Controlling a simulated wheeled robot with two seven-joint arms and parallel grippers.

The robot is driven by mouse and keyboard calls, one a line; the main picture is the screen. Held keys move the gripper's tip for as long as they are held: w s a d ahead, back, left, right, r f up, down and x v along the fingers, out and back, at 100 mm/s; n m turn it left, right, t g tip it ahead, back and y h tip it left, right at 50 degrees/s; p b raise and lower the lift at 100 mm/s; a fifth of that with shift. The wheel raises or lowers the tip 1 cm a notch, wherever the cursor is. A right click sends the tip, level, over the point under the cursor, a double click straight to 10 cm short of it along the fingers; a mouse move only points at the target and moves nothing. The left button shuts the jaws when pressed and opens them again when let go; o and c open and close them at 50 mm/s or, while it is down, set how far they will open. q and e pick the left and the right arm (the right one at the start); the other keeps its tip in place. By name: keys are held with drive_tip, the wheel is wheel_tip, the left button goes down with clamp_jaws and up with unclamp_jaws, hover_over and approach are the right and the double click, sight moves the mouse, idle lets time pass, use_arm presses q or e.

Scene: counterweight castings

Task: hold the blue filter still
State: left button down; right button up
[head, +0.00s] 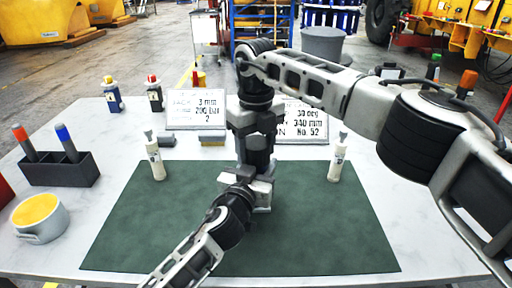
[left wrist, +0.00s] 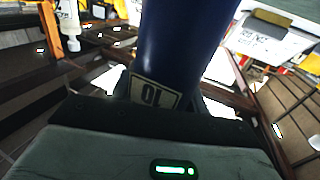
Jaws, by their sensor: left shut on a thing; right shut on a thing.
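The blue filter (left wrist: 178,40) is a dark blue cylinder with a pale label marked "OL", filling the middle of the left wrist view. In the head view the filter (head: 258,158) looks nearly black and stands upright above the green mat (head: 310,230). My right gripper (head: 257,140) comes down from above and is shut on its upper part. My left gripper (head: 258,183) reaches in from the front, low down, and is shut on it. The arms and grippers hide much of the filter. I cannot tell whether its bottom touches the mat.
White bottles stand left (head: 154,160) and right (head: 337,162) of the grippers. Two printed signs (head: 196,108) (head: 303,122) stand behind. A black holder (head: 60,170) with two markers and a pot (head: 40,217) with yellow inside are at left. The mat's front is mostly clear.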

drive_tip(key=o, duration=1.1)
drive_tip(key=shift+r, duration=2.3)
drive_tip(key=shift+c, duration=0.6)
drive_tip(key=m, duration=0.4)
drive_tip(key=shift+r, duration=0.35)
drive_tip(key=m, duration=0.2)
drive_tip(key=r+m, duration=0.1)
drive_tip(key=m, duration=0.5)
drive_tip(key=r+m, duration=0.1)
drive_tip(key=m, duration=0.7)
drive_tip(key=shift+r, duration=0.25)
drive_tip(key=shift+m, duration=0.3)
drive_tip(key=shift+f, duration=3.9)
